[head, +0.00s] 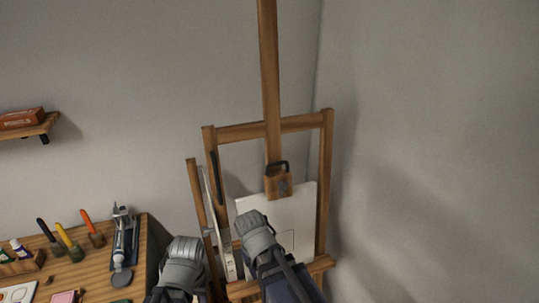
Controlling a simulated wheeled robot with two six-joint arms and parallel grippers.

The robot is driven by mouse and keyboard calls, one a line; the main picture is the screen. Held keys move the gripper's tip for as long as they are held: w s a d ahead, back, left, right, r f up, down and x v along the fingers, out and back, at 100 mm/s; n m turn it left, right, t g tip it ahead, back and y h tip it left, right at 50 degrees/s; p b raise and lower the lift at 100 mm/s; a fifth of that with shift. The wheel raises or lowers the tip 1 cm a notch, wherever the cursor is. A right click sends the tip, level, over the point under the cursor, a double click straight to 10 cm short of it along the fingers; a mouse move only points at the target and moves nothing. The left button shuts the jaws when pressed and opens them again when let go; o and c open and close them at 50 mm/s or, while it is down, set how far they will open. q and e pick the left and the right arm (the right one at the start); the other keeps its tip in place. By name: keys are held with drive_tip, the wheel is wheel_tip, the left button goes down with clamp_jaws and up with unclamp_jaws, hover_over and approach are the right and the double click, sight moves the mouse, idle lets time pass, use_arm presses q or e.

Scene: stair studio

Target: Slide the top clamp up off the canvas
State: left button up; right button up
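The top clamp (278,183) is a wooden block with a dark handle on the easel's central mast (269,80). It sits at the top edge of the white canvas (302,215), overlapping it. My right gripper (257,232) is in front of the canvas, below and left of the clamp, apart from it in the picture. My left gripper (184,262) is lower left, between the workbench and the easel. Both show mainly as grey housings; their fingers cannot be made out. My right arm hides the lower canvas.
The wooden easel (328,150) stands in the wall corner. A shelf (42,128) with a reddish box is on the left wall. The mast above the clamp is clear.

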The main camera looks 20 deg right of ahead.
drive_tip(key=w+d+r+n+t+h+p, duration=0.2)
drive_tip(key=w+d+r+n+t+h, duration=0.15)
drive_tip(key=w+r, duration=0.3)
drive_tip(key=w+d+r+n+t+h+p, duration=0.2)
drive_tip(key=w+d+r+h, duration=0.2)
drive_tip(key=w+r, duration=0.3)
drive_tip(key=w+a+r+n+t+h, duration=0.2)
drive_tip(key=w+a+r+n+t, duration=0.1)
drive_tip(key=r, duration=0.5)
drive_tip(key=shift+w+r+n+t+h, duration=0.15)
drive_tip(key=shift+r+n+t+h, duration=0.1)
drive_tip(key=shift+n+t+h, duration=0.15)
drive_tip(key=shift+w, duration=0.1)
